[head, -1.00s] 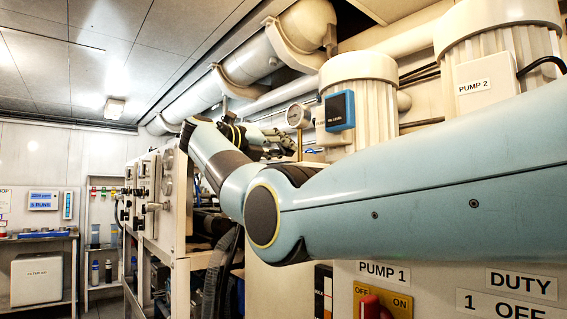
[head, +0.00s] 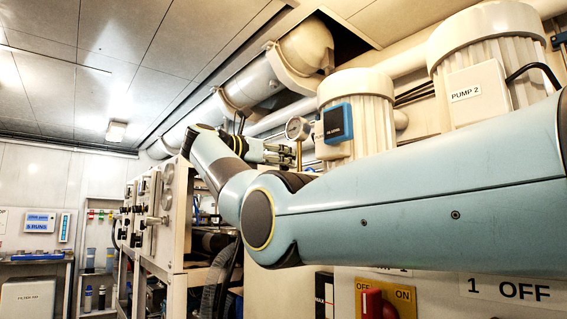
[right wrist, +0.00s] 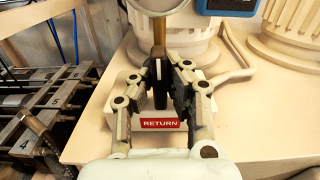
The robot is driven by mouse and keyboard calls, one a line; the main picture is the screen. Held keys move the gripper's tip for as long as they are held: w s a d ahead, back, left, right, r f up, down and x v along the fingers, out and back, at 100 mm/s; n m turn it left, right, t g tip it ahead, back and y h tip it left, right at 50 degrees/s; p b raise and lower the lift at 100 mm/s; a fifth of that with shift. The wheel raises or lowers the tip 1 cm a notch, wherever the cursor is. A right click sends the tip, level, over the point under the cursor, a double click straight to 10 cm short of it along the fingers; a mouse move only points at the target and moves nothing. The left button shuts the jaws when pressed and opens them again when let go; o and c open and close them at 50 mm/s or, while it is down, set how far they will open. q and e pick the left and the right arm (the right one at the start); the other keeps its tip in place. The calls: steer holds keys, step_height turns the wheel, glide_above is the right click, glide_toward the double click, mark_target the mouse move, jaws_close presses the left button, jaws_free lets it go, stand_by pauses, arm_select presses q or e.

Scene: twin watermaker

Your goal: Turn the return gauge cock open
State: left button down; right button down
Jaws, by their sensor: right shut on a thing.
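The return gauge cock (right wrist: 158,70) shows in the right wrist view as a dark lever with a pale line, below a brass stem, behind the red RETURN label (right wrist: 160,123). My right gripper (right wrist: 164,78) is shut on the lever, one finger on each side. The fingers hide part of it, so I cannot tell its exact angle. In the head view my right gripper (head: 285,153) is beside the stem under the round gauge (head: 298,128); the cock itself is too small and covered there. My left gripper is not in view.
Pump 1's ribbed motor (head: 355,105) with a blue box (head: 338,122) stands just right of the gauge. Pump 2 (head: 485,65) is farther right. A bent beige handle (right wrist: 240,58) lies right of the gripper. Numbered metal tubes (right wrist: 45,110) lie at left.

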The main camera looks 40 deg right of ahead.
steer(key=shift+f, duration=0.2)
stand_by(0.4)
steer(key=c, duration=1.6)
jaws_free()
steer(key=shift+a, duration=0.1)
steer(key=shift+r, duration=0.1)
steer(key=a, duration=1.2)
steer(key=shift+s, duration=0.45)
